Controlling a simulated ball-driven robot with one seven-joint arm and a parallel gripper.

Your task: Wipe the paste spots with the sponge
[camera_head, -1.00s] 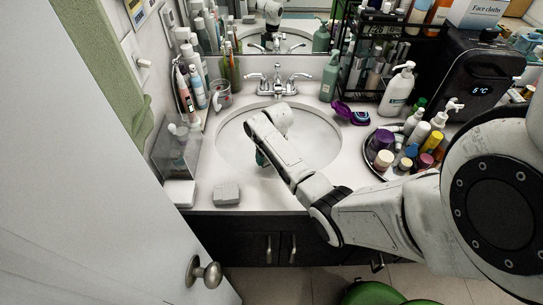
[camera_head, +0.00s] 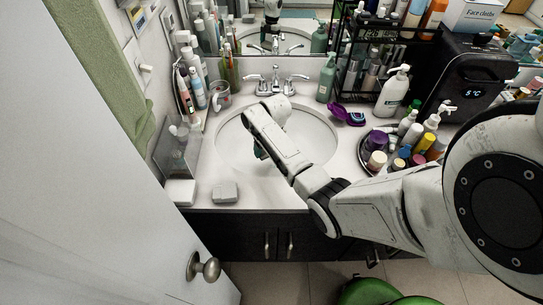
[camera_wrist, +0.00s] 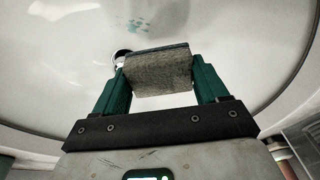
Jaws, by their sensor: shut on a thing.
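In the wrist view my gripper (camera_wrist: 157,85) is shut on a grey-brown sponge (camera_wrist: 160,75), held between its two green fingers. The white sink basin (camera_wrist: 60,70) lies below it. A cluster of small teal paste spots (camera_wrist: 138,25) shows on the basin beyond the sponge, apart from it. A dark-rimmed drain (camera_wrist: 119,56) is partly hidden by the sponge and left finger. In the head view my gripper (camera_head: 260,150) hangs over the left part of the sink (camera_head: 315,145), mostly hidden by my arm. The sponge and spots do not show there.
A chrome faucet (camera_head: 275,85) stands behind the sink. A grey soap-like block (camera_head: 224,192) lies at the front left counter. A tray (camera_head: 366,166) of bottles and jars, a purple item (camera_head: 350,116) and a white pump bottle (camera_head: 394,94) stand right of the sink.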

